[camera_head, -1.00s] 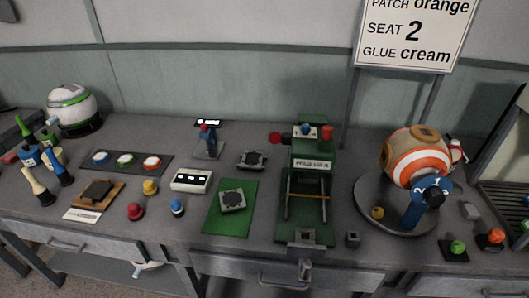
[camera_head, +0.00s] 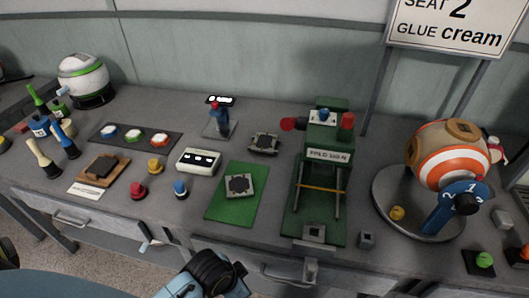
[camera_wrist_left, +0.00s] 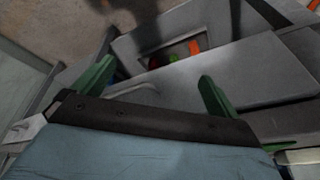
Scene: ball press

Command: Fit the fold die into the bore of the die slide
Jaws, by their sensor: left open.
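The green press (camera_head: 318,165) stands on the bench right of centre. A grey block with a dark opening, probably the die slide (camera_head: 314,233), is at its front foot. A small grey block with a dark top (camera_head: 367,239) sits just right of it; I cannot tell for sure whether this is the fold die. My left gripper (camera_wrist_left: 157,85) is open in the left wrist view, its two green fingers spread with nothing between them, facing grey drawer fronts. In the head view only part of an arm (camera_head: 205,277) shows at the bottom edge. My right gripper is not in view.
A green mat (camera_head: 222,207) holds a grey square plate (camera_head: 239,186); a similar plate (camera_head: 264,143) lies behind it. An orange-white ball (camera_head: 450,158) rests on a round turntable (camera_head: 385,200) at right. Coloured knobs, a control box (camera_head: 199,162) and a dark tray (camera_head: 118,131) fill the left.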

